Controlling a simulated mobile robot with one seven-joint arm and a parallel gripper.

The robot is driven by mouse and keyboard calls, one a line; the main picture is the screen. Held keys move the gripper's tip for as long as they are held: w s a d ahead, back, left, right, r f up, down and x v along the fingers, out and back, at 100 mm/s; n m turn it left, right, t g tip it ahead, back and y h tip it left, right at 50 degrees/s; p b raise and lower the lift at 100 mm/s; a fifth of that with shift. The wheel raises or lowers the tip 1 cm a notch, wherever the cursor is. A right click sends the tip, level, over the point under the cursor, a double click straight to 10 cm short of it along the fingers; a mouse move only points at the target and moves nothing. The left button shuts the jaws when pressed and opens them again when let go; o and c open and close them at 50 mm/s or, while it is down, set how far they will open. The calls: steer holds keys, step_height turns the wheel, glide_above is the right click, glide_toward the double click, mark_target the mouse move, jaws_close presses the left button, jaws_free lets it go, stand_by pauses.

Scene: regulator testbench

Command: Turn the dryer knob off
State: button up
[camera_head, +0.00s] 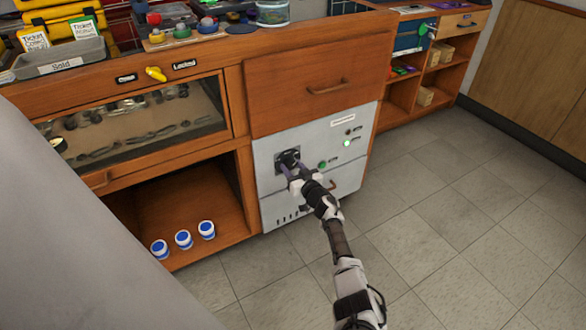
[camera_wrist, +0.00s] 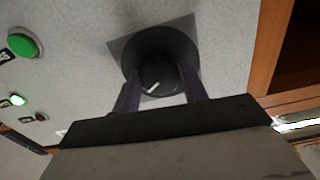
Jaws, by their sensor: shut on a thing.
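The dryer knob (camera_head: 288,157) is a dark round knob on a grey square plate on the front of the white dryer panel (camera_head: 320,140). In the wrist view the knob (camera_wrist: 157,72) is black with a short white pointer mark near its lower edge, slanting toward the lower left. My gripper (camera_head: 293,170) reaches the knob from the front. In the wrist view its two dark fingers (camera_wrist: 160,92) sit on either side of the knob and are shut on it. The fingers hide part of the knob's sides.
A green button (camera_head: 322,164) and a lit green lamp (camera_head: 346,143) are right of the knob. A wooden drawer (camera_head: 318,84) is above the panel. An open shelf at left holds several blue-and-white jars (camera_head: 183,239). The tiled floor (camera_head: 450,230) at right is clear.

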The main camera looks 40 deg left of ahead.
steer(key=shift+n, duration=0.4)
steer(key=n, duration=0.4)
steer(key=shift+n+b, duration=0.3)
steer(key=n+b, duration=0.1)
steer(key=n, duration=0.5)
steer(key=shift+w, duration=0.1)
steer(key=n+b, duration=0.2)
steer(key=n, duration=0.4)
steer(key=shift+n, duration=0.4)
steer(key=n+b, duration=0.2)
steer(key=n, duration=0.3)
steer(key=shift+r+n, duration=0.1)
steer(key=shift+n, duration=0.2)
steer(key=o, duration=1)
steer(key=shift+d, duration=0.2)
